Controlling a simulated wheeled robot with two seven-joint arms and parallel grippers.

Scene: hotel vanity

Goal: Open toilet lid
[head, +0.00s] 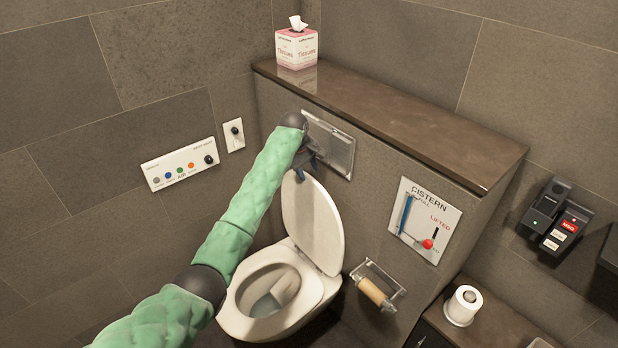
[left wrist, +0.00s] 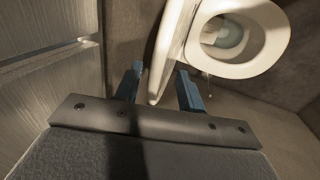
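The white toilet lid (head: 312,222) stands raised, close to the wall behind the toilet, with the bowl (head: 240,318) open below it. My left gripper (head: 304,170) is at the top edge of the lid. In the left wrist view the blue fingers of the left gripper (left wrist: 160,90) are apart, with the edge of the lid (left wrist: 168,60) between them. A gap shows beside the edge, so the fingers do not look closed on it. My right gripper is in neither view.
A metal flush plate (head: 340,150) is on the wall just behind my left gripper. A paper holder (head: 375,288) and a cistern sign (head: 425,220) are to the right. A tissue box (head: 296,48) stands on the brown ledge (head: 400,115). A button panel (head: 180,165) is on the left wall.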

